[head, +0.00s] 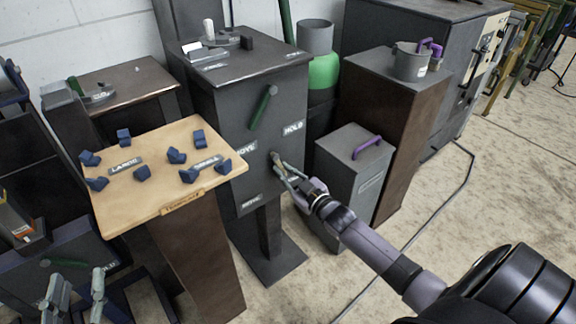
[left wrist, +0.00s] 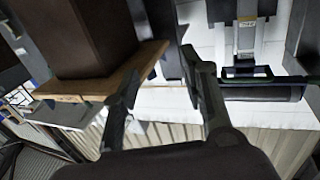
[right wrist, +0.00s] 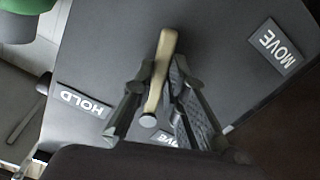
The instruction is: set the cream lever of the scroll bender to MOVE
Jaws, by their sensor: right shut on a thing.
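The scroll bender (head: 235,105) is a dark grey cabinet on a post in the middle of the head view. My right gripper (head: 283,170) is at its front face. In the right wrist view the cream lever (right wrist: 161,70) lies between the fingers of my right gripper (right wrist: 155,105), which are shut on it. A HOLD plate (right wrist: 82,100) is left of the lever and a MOVE plate (right wrist: 275,45) is to its right; another plate is partly hidden behind the fingers. My left gripper (head: 72,296) is low at the left, open and empty, away from the bender.
A green lever (head: 263,106) is on the bender's front above the plates. A wooden board (head: 150,178) with several blue pieces stands left. A grey box with a purple handle (head: 367,148) is close on the right. A pot (head: 412,62) stands behind it. Floor is free at front right.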

